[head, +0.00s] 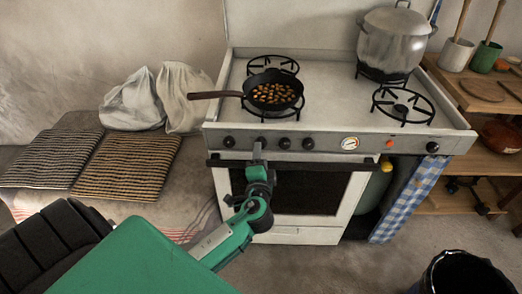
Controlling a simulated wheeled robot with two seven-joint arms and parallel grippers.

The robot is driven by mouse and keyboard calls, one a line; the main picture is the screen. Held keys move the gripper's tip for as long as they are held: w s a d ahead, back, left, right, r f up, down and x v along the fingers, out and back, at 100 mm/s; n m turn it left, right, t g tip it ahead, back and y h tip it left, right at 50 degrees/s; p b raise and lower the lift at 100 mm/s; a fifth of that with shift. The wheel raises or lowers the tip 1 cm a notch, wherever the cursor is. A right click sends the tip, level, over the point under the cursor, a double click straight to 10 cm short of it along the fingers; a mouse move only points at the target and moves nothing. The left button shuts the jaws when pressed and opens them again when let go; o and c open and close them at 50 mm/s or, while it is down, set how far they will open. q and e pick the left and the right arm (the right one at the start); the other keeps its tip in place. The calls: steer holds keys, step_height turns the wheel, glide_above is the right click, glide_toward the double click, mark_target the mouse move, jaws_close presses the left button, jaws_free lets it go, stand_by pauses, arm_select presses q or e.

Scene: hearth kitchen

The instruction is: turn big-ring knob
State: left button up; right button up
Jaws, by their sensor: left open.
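The stove (325,235) has a grey front panel with a row of dark knobs: a far-left knob (229,142), a second knob (261,141), a third knob (284,143) and a fourth knob (308,144). Another dark knob (432,147) sits at the panel's right end. No marking shows which one is the big-ring knob. My left gripper (257,149) is open, just in front of the second knob and partly covering it. I cannot tell whether it touches that knob. My right gripper is not in view.
A black pan (272,104) with small brown pieces sits on the front-left burner, its handle pointing left. A lidded pot (393,47) stands at the back right. The oven handle bar (310,164) runs below the panel. A checked cloth (405,205) hangs at right.

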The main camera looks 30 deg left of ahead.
arm_select(q)
steer(key=v, duration=0.9)
steer(key=shift+b, duration=0.45)
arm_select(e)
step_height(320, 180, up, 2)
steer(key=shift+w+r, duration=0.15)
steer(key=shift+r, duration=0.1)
arm_select(q)
steer(key=shift+s+d, duration=0.1)
steer(key=shift+s, duration=0.05)
